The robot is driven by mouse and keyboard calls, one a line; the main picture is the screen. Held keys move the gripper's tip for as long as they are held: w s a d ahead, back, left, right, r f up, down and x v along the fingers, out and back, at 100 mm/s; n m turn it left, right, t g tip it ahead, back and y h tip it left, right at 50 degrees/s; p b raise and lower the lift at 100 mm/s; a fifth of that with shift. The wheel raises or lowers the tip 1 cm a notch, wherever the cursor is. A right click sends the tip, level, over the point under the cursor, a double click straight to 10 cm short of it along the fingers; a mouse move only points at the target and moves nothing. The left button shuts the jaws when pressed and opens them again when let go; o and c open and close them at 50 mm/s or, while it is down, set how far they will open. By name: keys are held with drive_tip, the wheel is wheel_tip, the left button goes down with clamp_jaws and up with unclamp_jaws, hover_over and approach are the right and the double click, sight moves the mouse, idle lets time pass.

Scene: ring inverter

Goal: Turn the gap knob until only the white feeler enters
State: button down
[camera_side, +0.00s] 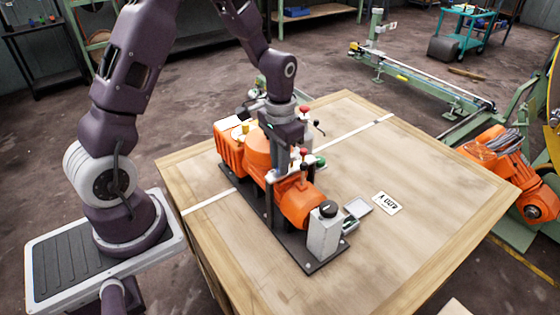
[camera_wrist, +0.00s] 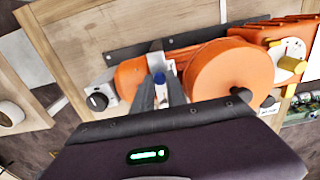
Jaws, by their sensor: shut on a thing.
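The orange ring machine (camera_side: 300,201) is fixed on a dark base plate (camera_side: 318,260) on the wooden table. A black dial knob (camera_side: 328,208) sits on a grey box at its near end; it also shows in the wrist view (camera_wrist: 97,101). A yellow knob (camera_wrist: 291,64) is on a white dial at the other end. My gripper (camera_side: 281,172) is down over the machine's middle, away from the black knob. In the wrist view its fingers (camera_wrist: 161,77) close on a small blue-topped piece (camera_wrist: 160,79). What lies below it is hidden. I cannot make out the white feeler.
Red-topped levers (camera_side: 304,110) stand up close to my gripper. The table's right side (camera_side: 440,190) is clear.

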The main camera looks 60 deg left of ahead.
idle(0.5)
drive_tip(key=shift+r, duration=1.3)
drive_tip(key=c, duration=1.3)
unclamp_jaws()
drive_tip(key=shift+c, duration=0.2)
drive_tip(key=s+d+r+t, duration=0.15)
drive_tip(key=s+r, duration=0.25)
drive_tip(key=r, duration=0.5)
drive_tip(key=s+d+r+t, duration=0.1)
drive_tip(key=s+d+r, duration=0.2)
drive_tip(key=s+r, duration=0.35)
drive_tip(key=s+d+r+t, duration=0.3)
drive_tip(key=s, duration=0.6)
drive_tip(key=shift+s+r, duration=0.15)
